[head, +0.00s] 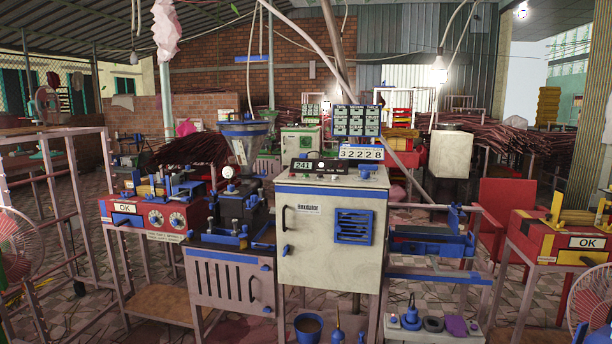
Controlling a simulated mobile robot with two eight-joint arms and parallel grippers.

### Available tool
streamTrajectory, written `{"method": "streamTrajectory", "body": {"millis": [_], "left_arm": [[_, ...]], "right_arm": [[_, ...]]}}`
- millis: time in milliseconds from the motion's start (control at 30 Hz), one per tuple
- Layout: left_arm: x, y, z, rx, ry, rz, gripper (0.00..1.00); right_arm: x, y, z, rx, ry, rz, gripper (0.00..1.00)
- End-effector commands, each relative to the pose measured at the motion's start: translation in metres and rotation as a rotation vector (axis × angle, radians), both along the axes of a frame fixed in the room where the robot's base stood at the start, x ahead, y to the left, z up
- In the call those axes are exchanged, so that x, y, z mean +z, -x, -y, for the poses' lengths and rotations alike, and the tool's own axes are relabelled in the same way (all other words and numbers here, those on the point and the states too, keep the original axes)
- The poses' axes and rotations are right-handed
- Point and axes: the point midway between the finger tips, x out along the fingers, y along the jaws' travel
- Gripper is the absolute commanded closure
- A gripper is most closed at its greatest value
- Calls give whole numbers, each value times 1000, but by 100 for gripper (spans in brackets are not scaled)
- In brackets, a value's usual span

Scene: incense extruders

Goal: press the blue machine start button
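The blue machine is a white cabinet (305,245) with blue trim, standing upright near the middle of the head view. Its front has a dark handle, a small label and a blue louvred vent (353,227). A small blue-topped box (368,170) sits at the panel's right. Which control is the start button is too small to tell. Neither of my grippers shows in the head view.
A blue-trimmed press (243,205) with a hopper stands left of the cabinet. A red machine (152,218) marked OK is farther left, and a red and yellow one (565,240) is at right. A dark bucket (308,328) and bottles stand low in front.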

Motion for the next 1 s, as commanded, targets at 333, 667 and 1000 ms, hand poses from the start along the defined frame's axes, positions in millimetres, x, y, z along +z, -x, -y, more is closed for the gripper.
{"method": "streamTrajectory", "body": {"millis": [333,667,1000], "left_arm": [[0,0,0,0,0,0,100],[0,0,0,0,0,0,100],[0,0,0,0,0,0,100]], "right_arm": [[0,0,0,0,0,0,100],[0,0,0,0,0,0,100],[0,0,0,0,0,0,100]]}}
